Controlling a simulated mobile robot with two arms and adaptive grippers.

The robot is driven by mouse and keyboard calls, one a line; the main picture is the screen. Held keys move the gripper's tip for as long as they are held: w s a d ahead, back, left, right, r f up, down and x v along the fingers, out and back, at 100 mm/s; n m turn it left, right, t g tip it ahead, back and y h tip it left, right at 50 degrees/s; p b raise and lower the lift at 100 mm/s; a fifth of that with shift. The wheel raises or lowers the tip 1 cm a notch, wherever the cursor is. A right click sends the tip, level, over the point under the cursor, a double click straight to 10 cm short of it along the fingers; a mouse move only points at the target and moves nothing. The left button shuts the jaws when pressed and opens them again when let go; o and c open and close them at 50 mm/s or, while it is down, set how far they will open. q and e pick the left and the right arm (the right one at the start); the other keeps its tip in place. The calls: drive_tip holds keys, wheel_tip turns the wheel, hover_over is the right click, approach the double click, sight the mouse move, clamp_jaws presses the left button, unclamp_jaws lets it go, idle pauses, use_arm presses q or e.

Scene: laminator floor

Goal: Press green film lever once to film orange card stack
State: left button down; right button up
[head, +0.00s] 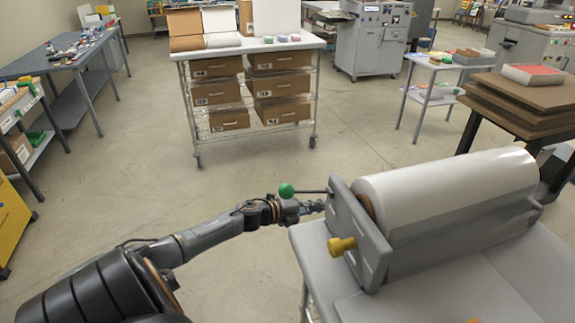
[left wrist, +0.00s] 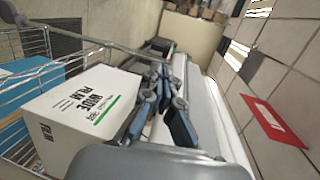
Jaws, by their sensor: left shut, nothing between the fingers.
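The green film lever (head: 287,190) has a green ball knob on a thin dark rod that reaches to the grey end plate (head: 358,235) of the laminator. My left gripper (head: 316,206) is at the end plate's left side, just below the lever rod in the head view. I cannot tell whether it touches the rod. In the left wrist view its fingers (left wrist: 166,105) are together with nothing seen between them. A small piece of orange (head: 473,321), possibly the orange card stack, shows at the bottom edge; the rest is cut off. My right gripper is out of view.
A large white film roll (head: 450,195) lies behind the end plate, which carries a yellow knob (head: 342,245). In the left wrist view a white film box (left wrist: 78,115) sits on a wire rack. Open floor lies left of the laminator.

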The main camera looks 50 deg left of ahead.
sight(289, 185)
use_arm(q)
drive_tip(key=d+r+m+g+h+p, duration=0.1)
drive_tip(key=d+r+m+g+h, duration=0.2)
drive_tip(key=r+m, duration=0.8)
drive_tip(key=s+d+r+m+g+p, duration=0.1)
drive_tip(key=s+d+r+m, duration=0.1)
drive_tip(key=r, duration=0.4)
drive_tip(key=s+d+r+m+g+p, duration=0.1)
drive_tip(key=s+d+r+m+g, duration=0.1)
drive_tip(key=r+m, duration=0.3)
drive_tip(key=s+d+r+m+g+y+p, duration=0.1)
drive_tip(key=s+r+m+p, duration=0.1)
drive_tip(key=r, duration=0.5)
drive_tip(key=shift+s+d+r+m+g, duration=0.2)
drive_tip(key=shift+s+m, duration=0.15)
drive_tip(key=shift+s, duration=0.3)
drive_tip(key=shift+s+d+r+m+g, duration=0.2)
drive_tip(key=shift+s+m, duration=0.15)
drive_tip(key=shift+s, duration=0.25)
drive_tip(key=s+a+r+m+g+y+p, duration=0.1)
drive_tip(key=s+a+r+m+y, duration=0.2)
drive_tip(key=s+y, duration=0.3)
drive_tip(key=shift+s+r+m, duration=0.55)
drive_tip(key=shift+r+m, duration=0.25)
drive_tip(key=shift+m, duration=0.1)
drive_tip(key=shift+f, duration=0.1)
